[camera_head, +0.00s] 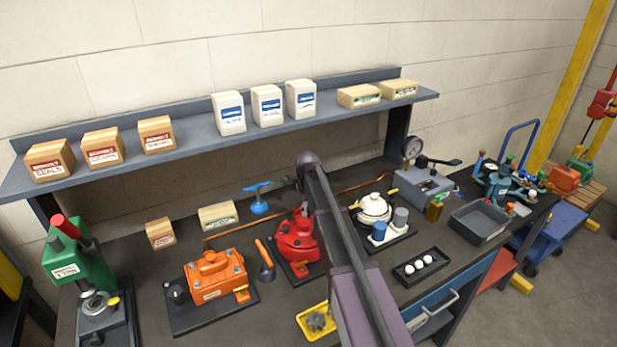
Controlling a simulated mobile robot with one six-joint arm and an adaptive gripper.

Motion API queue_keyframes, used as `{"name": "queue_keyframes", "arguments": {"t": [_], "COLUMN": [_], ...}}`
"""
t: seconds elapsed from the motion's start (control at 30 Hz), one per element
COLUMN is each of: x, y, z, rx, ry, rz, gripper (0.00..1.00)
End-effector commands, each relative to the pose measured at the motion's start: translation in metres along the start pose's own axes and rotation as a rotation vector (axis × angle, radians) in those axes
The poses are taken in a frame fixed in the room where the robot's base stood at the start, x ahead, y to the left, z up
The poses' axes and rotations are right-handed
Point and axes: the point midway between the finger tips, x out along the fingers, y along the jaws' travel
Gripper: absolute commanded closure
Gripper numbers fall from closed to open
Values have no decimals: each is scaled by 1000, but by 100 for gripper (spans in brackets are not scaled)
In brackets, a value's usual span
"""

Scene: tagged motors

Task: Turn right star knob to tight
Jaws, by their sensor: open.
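A white round unit (374,208) stands right of my arm. My arm crosses the middle of the view, and my gripper cannot be made out.
A green press (68,258) stands at the left. A yellow tray (314,321) lies at the front, beside my arm. A black tray with white balls (409,279) and a grey bin (479,223) are at the right. A shelf with boxes (190,150) overhangs the back.

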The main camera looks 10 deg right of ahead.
Motion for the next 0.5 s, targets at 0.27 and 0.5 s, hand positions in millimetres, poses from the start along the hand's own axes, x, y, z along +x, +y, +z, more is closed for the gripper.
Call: {"name": "queue_keyframes", "arguments": {"t": [0.27, 0.5], "x": [0, 0], "y": [0, 0], "z": [0, 0], "rx": [-188, -352], "ry": [0, 0], "rz": [0, 0], "gripper": [47, 47]}}
